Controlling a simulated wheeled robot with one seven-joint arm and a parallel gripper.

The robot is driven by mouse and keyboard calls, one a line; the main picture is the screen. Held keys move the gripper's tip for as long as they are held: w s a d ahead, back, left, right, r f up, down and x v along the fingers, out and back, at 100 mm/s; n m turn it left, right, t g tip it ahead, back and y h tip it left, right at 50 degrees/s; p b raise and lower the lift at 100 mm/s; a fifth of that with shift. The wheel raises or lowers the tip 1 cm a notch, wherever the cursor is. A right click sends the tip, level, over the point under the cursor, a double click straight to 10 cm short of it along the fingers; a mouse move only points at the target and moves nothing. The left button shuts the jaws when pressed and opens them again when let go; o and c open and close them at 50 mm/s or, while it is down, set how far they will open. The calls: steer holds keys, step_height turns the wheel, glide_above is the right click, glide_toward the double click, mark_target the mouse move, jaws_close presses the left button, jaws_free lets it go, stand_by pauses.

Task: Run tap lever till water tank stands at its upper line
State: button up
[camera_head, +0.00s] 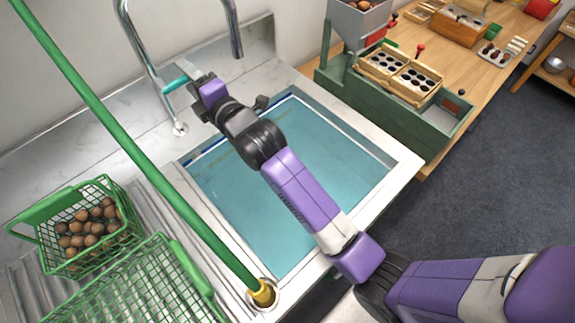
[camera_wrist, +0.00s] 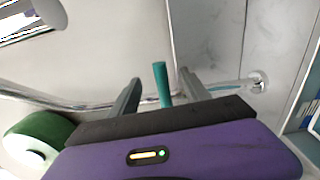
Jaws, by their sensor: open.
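The chrome tap (camera_head: 148,62) arches over the back of the sink, and no stream shows below its spout. Its teal lever (camera_head: 175,84) sticks out from the tap's post toward my gripper (camera_head: 195,97). In the wrist view the lever (camera_wrist: 162,84) stands between the two open grey fingers of my gripper (camera_wrist: 160,78), with a gap visible on each side. The water tank (camera_head: 402,165) is the sunken basin holding blue-green water (camera_head: 240,205). A dark blue band (camera_head: 207,150) runs along its back wall above the water. My arm hides part of the water and rim.
A long green pole (camera_head: 130,145) with a yellow end leans across the left side. A green wire basket of chestnuts (camera_head: 85,262) and another green basket (camera_head: 180,262) stand on the left drainboard. A green machine (camera_head: 400,115) and wooden bench (camera_head: 478,75) are at right.

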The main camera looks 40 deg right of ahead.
steer(key=shift+s, duration=0.1)
steer(key=s+p, duration=0.2)
steer(key=s, duration=0.6)
steer(key=shift+s, duration=0.4)
stand_by(0.4)
steer(key=s+f+m+g, duration=0.1)
steer(key=s+m, duration=0.8)
steer(key=s, duration=1.1)
steer(key=s+f+m+g, duration=0.2)
steer(key=s+m, duration=0.7)
steer(key=s, duration=1)
steer(key=shift+s+f+m, duration=0.3)
steer(key=shift+s+f, duration=0.05)
steer(key=shift+f, duration=0.3)
